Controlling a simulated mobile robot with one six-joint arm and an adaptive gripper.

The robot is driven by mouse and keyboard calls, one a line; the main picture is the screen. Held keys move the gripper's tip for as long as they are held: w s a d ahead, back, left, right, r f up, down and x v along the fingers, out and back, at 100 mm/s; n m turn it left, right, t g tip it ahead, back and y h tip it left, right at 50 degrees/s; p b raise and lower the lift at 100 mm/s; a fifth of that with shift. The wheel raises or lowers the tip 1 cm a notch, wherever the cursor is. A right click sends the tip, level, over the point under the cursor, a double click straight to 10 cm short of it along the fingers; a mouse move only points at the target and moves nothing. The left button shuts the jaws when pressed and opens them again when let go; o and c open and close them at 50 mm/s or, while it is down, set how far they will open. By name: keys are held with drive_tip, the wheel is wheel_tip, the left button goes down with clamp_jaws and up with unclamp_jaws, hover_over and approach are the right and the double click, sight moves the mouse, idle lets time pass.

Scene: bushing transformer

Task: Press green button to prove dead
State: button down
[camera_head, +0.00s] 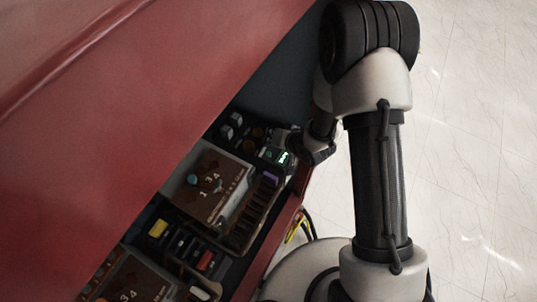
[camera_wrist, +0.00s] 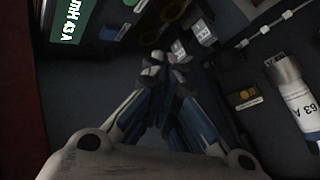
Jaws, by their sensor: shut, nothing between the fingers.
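My gripper (camera_wrist: 165,68) is shut and empty in the wrist view, with its fingertips close to two pale grey blocks (camera_wrist: 203,32) on the dark panel. I cannot tell whether the tips touch anything. I cannot make out a green button for certain in either view. A green lit display (camera_wrist: 76,18) with white characters is at the upper left of the wrist view. A small green glowing display (camera_head: 284,157) also shows in the head view, beside my wrist. In the head view the fingertips cannot be made out.
A red cabinet (camera_head: 120,110) encloses the panel. A brown plate (camera_head: 208,182) with numbers and a teal knob (camera_head: 192,179) sits on it. Yellow (camera_head: 158,228) and red (camera_head: 205,261) parts lie lower down. A white cylinder marked 63 A (camera_wrist: 297,97) stands at right. Pale floor (camera_head: 470,150) is clear.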

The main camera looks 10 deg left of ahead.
sight(270, 152)
wheel_tip(270, 152, down, 6)
drive_tip(key=b, duration=0.4)
drive_tip(key=shift+f, duration=0.2)
idle(1.0)
drive_tip(key=shift+d+f+b, duration=0.1)
drive_tip(key=shift+f+b, duration=0.25)
drive_tip(key=shift+b, duration=0.2)
drive_tip(key=shift+s+d+f+b, duration=0.1)
drive_tip(key=shift+s+f+b, duration=0.05)
drive_tip(key=shift+f+b, duration=0.4)
idle(0.6)
drive_tip(key=shift+r, duration=0.1)
drive_tip(key=shift+w+a+r+p, duration=0.2)
drive_tip(key=shift+a+r+p, duration=0.1)
drive_tip(key=shift+r+p, duration=0.45)
